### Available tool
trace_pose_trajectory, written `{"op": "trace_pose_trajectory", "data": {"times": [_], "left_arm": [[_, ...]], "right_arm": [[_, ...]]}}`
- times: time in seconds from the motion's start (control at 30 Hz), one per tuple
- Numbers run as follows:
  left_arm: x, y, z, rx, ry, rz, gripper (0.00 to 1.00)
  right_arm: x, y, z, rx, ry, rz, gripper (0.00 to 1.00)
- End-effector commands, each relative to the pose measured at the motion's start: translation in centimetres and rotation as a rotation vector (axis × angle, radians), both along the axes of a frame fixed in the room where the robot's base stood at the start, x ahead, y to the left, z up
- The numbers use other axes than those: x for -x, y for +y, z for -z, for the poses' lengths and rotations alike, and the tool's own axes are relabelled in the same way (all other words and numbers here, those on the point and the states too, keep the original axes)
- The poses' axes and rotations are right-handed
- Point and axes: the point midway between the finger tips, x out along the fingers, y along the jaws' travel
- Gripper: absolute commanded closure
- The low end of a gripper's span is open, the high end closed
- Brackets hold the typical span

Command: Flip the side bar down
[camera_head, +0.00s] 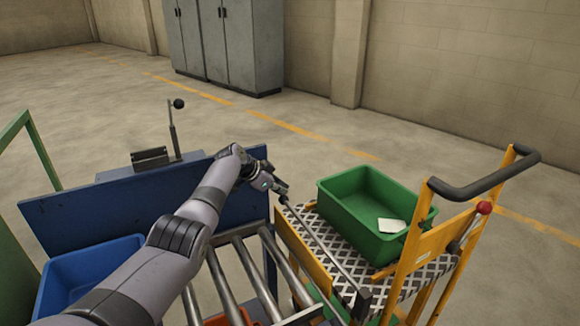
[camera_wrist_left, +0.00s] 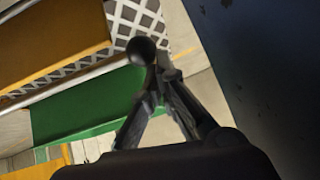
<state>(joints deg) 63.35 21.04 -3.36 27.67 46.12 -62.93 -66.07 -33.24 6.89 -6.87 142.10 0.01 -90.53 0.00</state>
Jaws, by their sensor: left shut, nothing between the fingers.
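The side bar (camera_head: 325,248) is a thin dark rod along the near side of the yellow cart (camera_head: 306,252). Its right end meets a dark block by the cart's handle end; its far end reaches my left gripper (camera_head: 281,190). In the left wrist view, a dark round knob (camera_wrist_left: 142,50) sits right by the tips of my left gripper (camera_wrist_left: 168,74). The fingers come together at the tips, with nothing held between them. I cannot tell whether they touch the knob. My right gripper is in neither view.
A green bin (camera_head: 350,215) with a white sheet stands on the cart's patterned deck. A blue panel (camera_head: 95,212), metal rollers (camera_head: 222,283) and a blue bin (camera_head: 75,283) lie near my left arm. Grey cabinets (camera_head: 228,45) stand at the back. The floor behind is clear.

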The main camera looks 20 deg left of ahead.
Motion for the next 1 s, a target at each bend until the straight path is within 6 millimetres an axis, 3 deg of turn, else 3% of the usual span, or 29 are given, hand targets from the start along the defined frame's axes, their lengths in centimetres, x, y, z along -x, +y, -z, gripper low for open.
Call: {"op": "trace_pose_trajectory", "data": {"times": [0.03, 0.27, 0.7, 1.0], "left_arm": [[0.6, 0.1, 1.0, -0.003, 0.023, 0.004, 1.0], [1.7, 0.8, -0.5, -0.006, 0.017, 0.002, 1.0], [5.7, 3.1, -6.5, -0.005, -0.002, -0.001, 1.0], [7.4, 3.9, -8.7, -0.002, -0.003, -0.001, 1.0]], "right_arm": [[0.0, 0.0, 0.1, 0.0, 0.0, 0.0, 1.0], [0.0, 0.0, 0.1, 0.0, 0.0, 0.0, 1.0], [0.0, 0.0, 0.0, 0.0, 0.0, 0.0, 1.0], [0.0, 0.0, 0.0, 0.0, 0.0, 0.0, 1.0]]}}
